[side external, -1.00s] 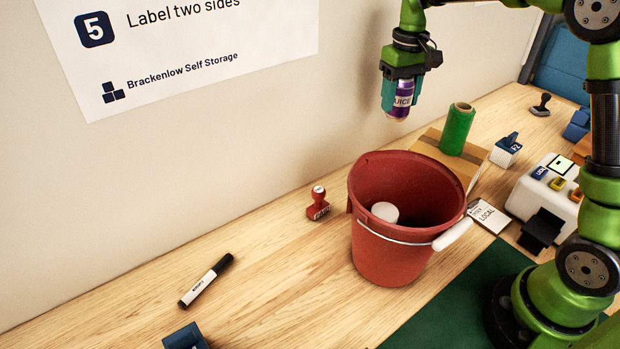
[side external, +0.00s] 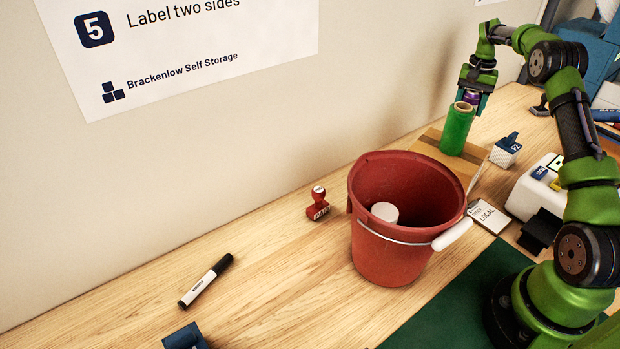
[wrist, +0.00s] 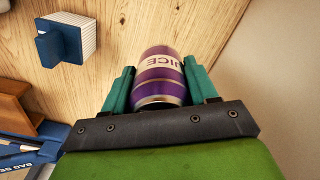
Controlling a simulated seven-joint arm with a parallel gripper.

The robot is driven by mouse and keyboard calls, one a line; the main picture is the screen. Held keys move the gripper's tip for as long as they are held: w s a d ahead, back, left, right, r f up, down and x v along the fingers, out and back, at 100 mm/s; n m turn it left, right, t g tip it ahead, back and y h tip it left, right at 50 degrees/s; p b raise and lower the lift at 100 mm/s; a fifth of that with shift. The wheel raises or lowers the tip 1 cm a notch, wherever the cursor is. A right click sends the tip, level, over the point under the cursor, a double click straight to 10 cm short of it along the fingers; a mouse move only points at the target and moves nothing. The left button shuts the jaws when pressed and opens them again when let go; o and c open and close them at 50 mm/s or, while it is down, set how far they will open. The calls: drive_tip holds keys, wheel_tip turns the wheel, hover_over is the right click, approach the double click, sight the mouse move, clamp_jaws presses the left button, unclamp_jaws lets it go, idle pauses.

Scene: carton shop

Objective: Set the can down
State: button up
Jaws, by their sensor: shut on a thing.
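The purple juice can (wrist: 160,78) is between the two teal fingers of my gripper (wrist: 160,88), which is shut on it, in the wrist view. In the side external view my gripper (side external: 472,94) is at the back, behind the green roll (side external: 456,130). Only a small purple part of the can (side external: 471,98) shows there; the roll hides its lower part. I cannot tell whether the can touches the table.
A red bucket (side external: 385,255) with a white cylinder (side external: 385,212) inside stands in front. The green roll stands on a cardboard box (side external: 429,145).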

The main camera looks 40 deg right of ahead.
wheel_tip(320, 180, down, 7)
drive_tip(key=shift+r, duration=0.1)
drive_tip(key=shift+f, duration=0.2)
drive_tip(key=o, duration=1)
drive_tip(key=shift+r, duration=0.1)
